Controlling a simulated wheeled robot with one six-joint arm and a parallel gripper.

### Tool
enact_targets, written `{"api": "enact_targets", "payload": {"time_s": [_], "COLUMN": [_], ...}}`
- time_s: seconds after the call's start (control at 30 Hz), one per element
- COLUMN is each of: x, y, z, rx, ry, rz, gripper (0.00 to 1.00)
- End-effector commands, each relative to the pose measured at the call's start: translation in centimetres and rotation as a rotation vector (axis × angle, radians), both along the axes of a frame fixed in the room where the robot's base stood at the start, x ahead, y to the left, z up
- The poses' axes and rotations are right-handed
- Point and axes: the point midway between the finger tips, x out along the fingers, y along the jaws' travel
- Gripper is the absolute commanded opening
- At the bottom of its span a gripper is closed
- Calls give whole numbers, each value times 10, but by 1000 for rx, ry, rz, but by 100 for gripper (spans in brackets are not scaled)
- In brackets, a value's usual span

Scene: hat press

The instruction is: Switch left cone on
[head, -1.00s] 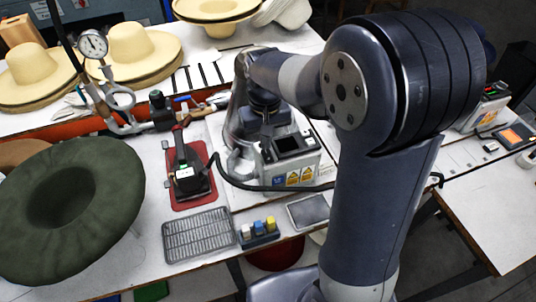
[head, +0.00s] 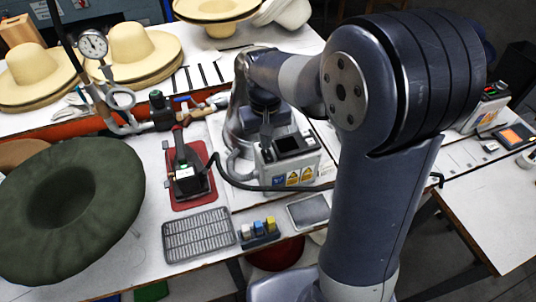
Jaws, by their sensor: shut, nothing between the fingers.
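The left cone (head: 232,128) is a silvery metal body on the bench in the head view, partly hidden behind my arm and gripper. A grey control box (head: 262,176) with a dark screen and warning labels stands at its front right. My gripper (head: 266,143) is shut and empty, pointing down at the left part of the box top. Its fingertips are small and dark here, and I cannot tell if they touch a switch. The switch itself cannot be made out.
An iron (head: 188,176) stands on a red mat (head: 169,158) to the left. A black hose curves before the box. My arm hides much of the right side.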

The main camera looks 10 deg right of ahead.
Motion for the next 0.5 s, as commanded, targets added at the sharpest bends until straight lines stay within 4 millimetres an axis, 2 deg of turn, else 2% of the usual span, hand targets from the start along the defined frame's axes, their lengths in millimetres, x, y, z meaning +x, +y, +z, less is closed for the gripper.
{"api": "enact_targets", "payload": {"time_s": [0.5], "x": [0], "y": [0], "z": [-3], "rx": [0], "ry": [0], "rz": [0], "gripper": [0]}}
